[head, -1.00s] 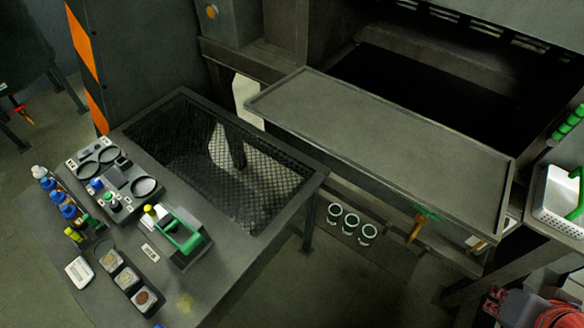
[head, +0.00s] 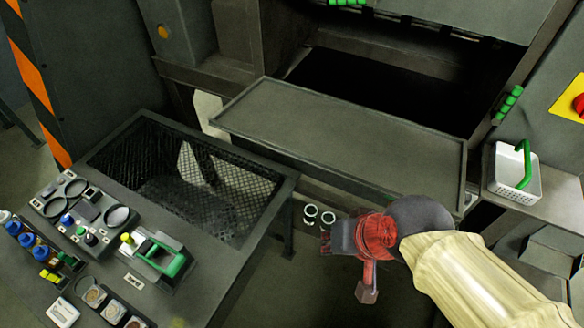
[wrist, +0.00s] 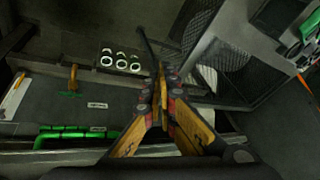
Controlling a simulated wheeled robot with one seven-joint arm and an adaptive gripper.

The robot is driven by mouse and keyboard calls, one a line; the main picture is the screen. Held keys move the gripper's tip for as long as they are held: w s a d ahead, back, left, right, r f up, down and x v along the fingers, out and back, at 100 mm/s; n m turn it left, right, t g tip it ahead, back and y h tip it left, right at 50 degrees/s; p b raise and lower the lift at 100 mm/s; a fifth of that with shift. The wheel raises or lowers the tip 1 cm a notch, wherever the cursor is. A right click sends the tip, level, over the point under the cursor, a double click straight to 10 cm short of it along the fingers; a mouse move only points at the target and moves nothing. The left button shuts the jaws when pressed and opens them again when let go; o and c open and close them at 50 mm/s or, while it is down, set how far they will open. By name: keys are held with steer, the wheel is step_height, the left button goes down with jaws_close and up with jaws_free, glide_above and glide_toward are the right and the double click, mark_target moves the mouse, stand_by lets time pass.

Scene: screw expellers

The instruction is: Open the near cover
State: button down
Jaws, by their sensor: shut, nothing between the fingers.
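The machine has a dark opening (head: 400,75) with a wide flat grey panel (head: 340,135) jutting out below it. A green handle (head: 348,3) shows at the top edge of the head view, on the part above the opening. Which part is the near cover, I cannot tell for certain. My gripper (head: 326,241) is low in front of the panel, apart from it as far as I can see. In the wrist view its yellow-and-dark fingers (wrist: 161,75) are together with nothing between them. Green bars (wrist: 75,133) lie at lower left there.
A control table (head: 150,210) with a mesh-lined bin (head: 200,180) stands at left. A white basket (head: 513,175) sits on a ledge at right. White rings (wrist: 121,64) and an orange-handled lever (wrist: 73,75) show in the wrist view. Dark floor lies between table and machine.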

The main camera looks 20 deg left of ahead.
steer(key=s+a+f+m+t+y+p, duration=0.1)
steer(key=s+a+f+m+t+y, duration=0.1)
steer(key=a+m, duration=1)
steer(key=s+a+f+m+t+y+p, duration=0.15)
steer(key=a+m, duration=0.45)
steer(key=a, duration=1.2)
steer(key=w+d+r+m+t+h, duration=0.1)
steer(key=w+d+m+t+h, duration=0.5)
steer(key=m, duration=0.6)
steer(key=w+d+r+m+t+h, duration=0.1)
steer(key=w+d+m+h, duration=0.25)
steer(key=d+m, duration=0.65)
steer(key=w+f+m+b, duration=0.1)
steer(key=w+f+b, duration=0.3)
steer(key=w, duration=0.5)
steer(key=shift+w+a+r+y, duration=0.1)
steer(key=shift+a+r+y, duration=0.1)
steer(key=shift+r, duration=0.7)
steer(key=shift+w+a+r+y, duration=0.1)
steer(key=shift+a+r+y, duration=0.1)
steer(key=shift+r, duration=0.65)
